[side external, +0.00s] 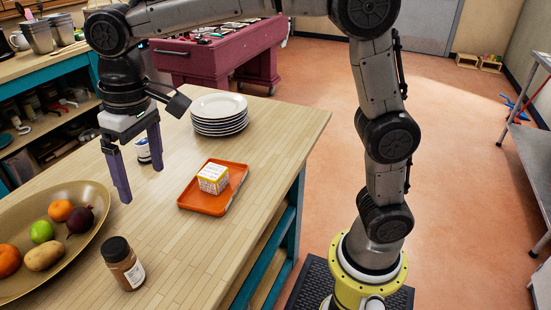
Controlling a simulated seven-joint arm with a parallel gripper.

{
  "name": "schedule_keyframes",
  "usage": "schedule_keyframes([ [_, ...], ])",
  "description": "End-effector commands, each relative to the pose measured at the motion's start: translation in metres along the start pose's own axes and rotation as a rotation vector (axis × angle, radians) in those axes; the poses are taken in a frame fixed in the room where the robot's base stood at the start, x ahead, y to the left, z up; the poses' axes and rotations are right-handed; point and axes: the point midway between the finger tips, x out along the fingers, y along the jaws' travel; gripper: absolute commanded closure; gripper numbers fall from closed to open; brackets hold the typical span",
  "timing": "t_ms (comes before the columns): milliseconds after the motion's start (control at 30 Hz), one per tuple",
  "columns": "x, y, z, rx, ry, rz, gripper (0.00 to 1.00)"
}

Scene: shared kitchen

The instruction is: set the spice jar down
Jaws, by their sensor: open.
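A spice jar (128,272) with brown contents, a black lid and a pale label stands upright on the wooden table near the front left, beside the bowl. My gripper (140,183) points down over the table, behind the jar in the picture and apart from it. Its two purple fingers are spread wide and do not touch the jar. A small white and dark blue container (142,150) shows between the fingers, partly hidden by them; I cannot tell its depth exactly.
A tan bowl (84,252) of fruit and vegetables stands at the left. An orange tray (209,205) holds a white and yellow box (213,178). A stack of plates (219,113) stands behind it. The table (190,265) is clear right of the jar.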

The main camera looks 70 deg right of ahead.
Motion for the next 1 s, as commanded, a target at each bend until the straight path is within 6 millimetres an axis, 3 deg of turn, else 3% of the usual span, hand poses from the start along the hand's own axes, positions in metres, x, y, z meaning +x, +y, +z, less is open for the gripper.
schedule_keyframes([
  [33, -0.013, 0.022, 0.016, 0.017, 0.033, -0.006, 0.06],
  [100, -0.023, 0.046, 0.037, 0.029, 0.073, -0.01, 0.06],
  [267, -0.035, 0.094, 0.092, 0.056, 0.167, -0.007, 0.06],
  [400, -0.031, 0.124, 0.145, 0.079, 0.25, 0.009, 0.06],
  [600, -0.009, 0.149, 0.207, 0.101, 0.346, 0.045, 0.06],
  [800, 0.007, 0.156, 0.234, 0.11, 0.39, 0.068, 0.06],
  [1000, 0.009, 0.157, 0.237, 0.11, 0.393, 0.071, 0.06],
])
